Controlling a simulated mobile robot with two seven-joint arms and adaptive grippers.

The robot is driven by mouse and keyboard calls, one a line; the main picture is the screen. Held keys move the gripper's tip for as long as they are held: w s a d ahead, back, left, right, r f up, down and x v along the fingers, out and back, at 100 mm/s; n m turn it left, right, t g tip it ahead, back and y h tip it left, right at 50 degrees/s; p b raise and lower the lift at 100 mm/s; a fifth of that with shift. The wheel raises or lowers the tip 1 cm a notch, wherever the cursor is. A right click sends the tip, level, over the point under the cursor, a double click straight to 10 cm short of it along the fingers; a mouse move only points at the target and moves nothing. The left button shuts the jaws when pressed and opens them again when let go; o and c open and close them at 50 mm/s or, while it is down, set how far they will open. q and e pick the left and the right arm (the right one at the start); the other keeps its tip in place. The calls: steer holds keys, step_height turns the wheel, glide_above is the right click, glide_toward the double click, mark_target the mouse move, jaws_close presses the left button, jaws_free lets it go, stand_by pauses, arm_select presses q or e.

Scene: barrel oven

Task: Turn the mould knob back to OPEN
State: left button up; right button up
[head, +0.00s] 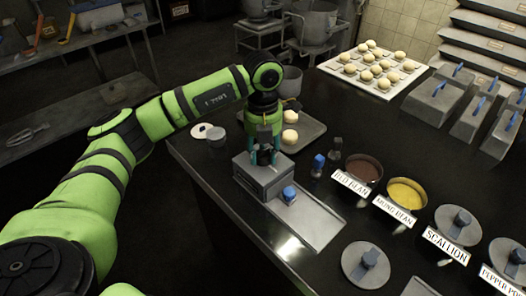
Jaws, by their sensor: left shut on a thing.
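The mould (262,180) is a grey metal block near the table's left front edge, with a flat plate extending from it to the lower right. My left gripper (264,158) points down over the top of the mould, shut on the dark knob there. The fingers hide most of the knob, and I cannot read any OPEN mark or tell its turn. A blue knob (289,194) shows at the mould's right side, apart from the fingers. My right gripper is not in view.
A tray with dough balls (290,136) lies just behind the mould. Bowls of red bean (363,168) and mung bean (408,192) filling stand to the right, with labels. Lidded pots (457,223) are further right. A white tray of buns (374,70) is at the back.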

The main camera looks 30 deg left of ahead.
mark_target(263, 151)
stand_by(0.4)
arm_select(q)
steer(key=o, duration=1.2)
steer(key=shift+c, duration=0.2)
steer(key=shift+r, duration=0.2)
step_height(263, 151, up, 12)
steer(key=shift+f, duration=0.15)
